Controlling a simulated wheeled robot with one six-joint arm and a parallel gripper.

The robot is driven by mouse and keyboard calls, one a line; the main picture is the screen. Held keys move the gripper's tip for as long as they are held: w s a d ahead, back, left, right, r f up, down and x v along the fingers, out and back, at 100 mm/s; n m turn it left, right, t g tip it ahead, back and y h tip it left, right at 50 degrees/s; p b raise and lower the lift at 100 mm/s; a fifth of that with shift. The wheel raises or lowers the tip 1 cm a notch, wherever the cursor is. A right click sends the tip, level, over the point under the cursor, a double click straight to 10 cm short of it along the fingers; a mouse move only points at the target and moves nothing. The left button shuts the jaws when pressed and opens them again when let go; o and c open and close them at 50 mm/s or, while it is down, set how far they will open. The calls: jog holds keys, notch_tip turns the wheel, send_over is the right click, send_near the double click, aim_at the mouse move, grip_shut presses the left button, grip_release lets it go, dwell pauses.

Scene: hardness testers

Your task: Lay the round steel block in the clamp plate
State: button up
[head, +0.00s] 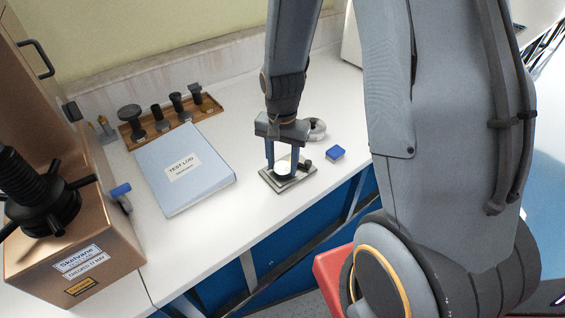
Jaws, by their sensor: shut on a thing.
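My gripper (286,168) points down over the clamp plate (288,185), a flat grey square plate near the front edge of the white bench. Its two fingers are shut on the round steel block (285,164), a shiny disc seen between them. The block is low at the plate's middle; I cannot tell whether it touches the plate. A small dark knob (305,164) stands at the plate's right back side. The fingers and the steep view partly hide the block.
A blue test log binder (205,190) lies to the left. Behind it is a wooden rack (163,137) with several dark parts. A grey ring-like object (317,128) and a small blue block (335,152) are close on the right. A brown tester (90,245) stands far left.

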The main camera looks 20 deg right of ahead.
jog(key=shift+f, duration=0.3)
jog(key=shift+f, duration=0.1)
